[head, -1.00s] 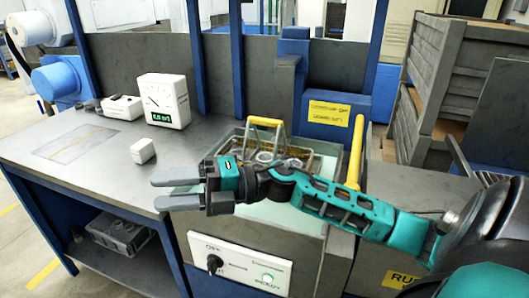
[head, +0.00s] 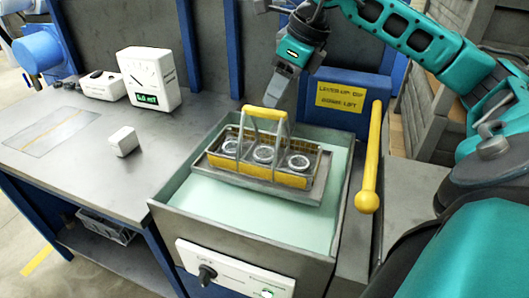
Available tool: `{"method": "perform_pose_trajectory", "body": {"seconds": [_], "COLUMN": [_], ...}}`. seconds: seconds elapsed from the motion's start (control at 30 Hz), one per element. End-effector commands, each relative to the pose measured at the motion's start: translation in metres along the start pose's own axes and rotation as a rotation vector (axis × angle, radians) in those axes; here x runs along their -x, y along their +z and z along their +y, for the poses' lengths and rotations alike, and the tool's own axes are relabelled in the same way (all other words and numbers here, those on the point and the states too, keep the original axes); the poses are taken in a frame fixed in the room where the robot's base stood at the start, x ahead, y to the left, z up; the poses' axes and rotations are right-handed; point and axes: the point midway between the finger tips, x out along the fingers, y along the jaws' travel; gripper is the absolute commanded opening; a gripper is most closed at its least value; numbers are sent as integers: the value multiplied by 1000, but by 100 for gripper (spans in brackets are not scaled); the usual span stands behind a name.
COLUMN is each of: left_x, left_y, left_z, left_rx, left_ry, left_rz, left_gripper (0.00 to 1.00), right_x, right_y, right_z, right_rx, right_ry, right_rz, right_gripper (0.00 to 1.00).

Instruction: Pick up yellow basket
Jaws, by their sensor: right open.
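The yellow basket (head: 262,178) sits in a tank of pale green liquid (head: 290,226). It has yellow side panels, a grey frame and an upright handle with a yellow grip bar (head: 265,112). Several metal rings stand inside it. My right gripper (head: 281,94) points down just behind and above the handle's right end. It is open and appears empty. Whether it touches the handle cannot be told. My left gripper is not in view.
A yellow lever (head: 368,165) stands right of the tank, before a blue housing with a yellow label (head: 340,97). A white gauge (head: 148,80) and a small white block (head: 123,141) are on the bench to the left. The bench's front is clear.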

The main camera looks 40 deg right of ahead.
Motion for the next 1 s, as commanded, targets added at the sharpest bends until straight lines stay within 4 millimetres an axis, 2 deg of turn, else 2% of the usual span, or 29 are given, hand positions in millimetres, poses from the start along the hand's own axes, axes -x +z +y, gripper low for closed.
{"method": "perform_pose_trajectory", "body": {"seconds": [0.1, 0.37, 0.63, 0.93, 1.0], "left_x": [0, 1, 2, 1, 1], "left_y": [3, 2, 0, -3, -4], "left_z": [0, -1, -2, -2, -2], "left_rx": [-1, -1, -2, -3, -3], "left_ry": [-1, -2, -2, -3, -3], "left_rz": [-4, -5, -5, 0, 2], "left_gripper": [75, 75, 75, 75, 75], "right_x": [-21, -41, -80, -86, -86], "right_y": [0, 2, 5, 5, 5], "right_z": [0, -1, -3, -4, -4], "right_rx": [-1, -1, -1, 0, 0], "right_ry": [3, 4, 5, 2, 2], "right_rz": [1, -2, -1, -2, -3], "right_gripper": [49, 49, 49, 49, 44]}}
